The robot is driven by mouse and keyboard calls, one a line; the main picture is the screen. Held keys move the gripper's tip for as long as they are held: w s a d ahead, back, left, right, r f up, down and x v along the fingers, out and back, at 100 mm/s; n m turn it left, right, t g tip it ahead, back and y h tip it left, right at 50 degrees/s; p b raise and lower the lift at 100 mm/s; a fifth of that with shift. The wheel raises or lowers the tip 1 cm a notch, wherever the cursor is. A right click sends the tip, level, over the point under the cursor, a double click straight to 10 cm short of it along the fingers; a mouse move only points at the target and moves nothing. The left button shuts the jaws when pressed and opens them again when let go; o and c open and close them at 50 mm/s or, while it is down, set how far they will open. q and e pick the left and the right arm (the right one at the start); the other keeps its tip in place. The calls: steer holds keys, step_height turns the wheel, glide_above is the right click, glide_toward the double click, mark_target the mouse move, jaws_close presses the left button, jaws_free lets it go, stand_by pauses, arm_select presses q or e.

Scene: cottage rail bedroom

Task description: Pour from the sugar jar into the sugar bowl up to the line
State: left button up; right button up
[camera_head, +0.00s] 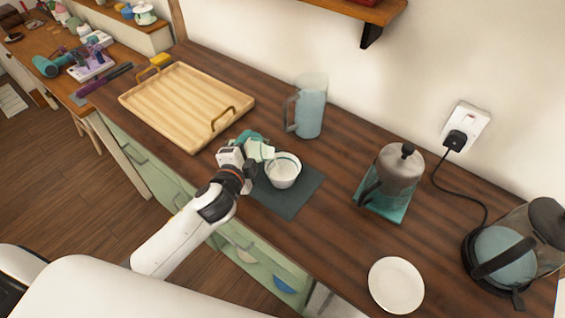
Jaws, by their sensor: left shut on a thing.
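The sugar bowl (284,175) is a small white bowl with a dark line near its rim. It stands upright on a dark square mat (284,200) at the middle of the counter. My left gripper (250,151) is just left of the bowl, shut on the sugar jar (262,150), a small pale green and white container. The jar is tilted toward the bowl, with its end close to the bowl's rim. White shows inside the bowl, but I cannot tell its level against the line. The gripper's fingers are partly hidden. My right gripper is not in view.
A wooden tray with handles (180,100) lies at the left. A bluish pitcher (310,108) stands behind the bowl. A coffee press (398,170) on a teal mat, a white plate (396,284) and a kettle (505,255) are at the right.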

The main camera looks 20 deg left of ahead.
arm_select(q)
steer(key=shift+d+r+m+p, duration=0.45)
steer(key=shift+m+p, duration=0.05)
steer(key=shift+p, duration=0.35)
stand_by(0.7)
steer(key=shift+w+d+r+m+y+p, duration=0.1)
steer(key=shift+r+m+y+p, duration=0.45)
steer(key=shift+p, duration=0.5)
stand_by(0.6)
steer(key=shift+d+f+m, duration=0.1)
steer(key=shift+f+m, duration=0.1)
steer(key=shift+m, duration=0.15)
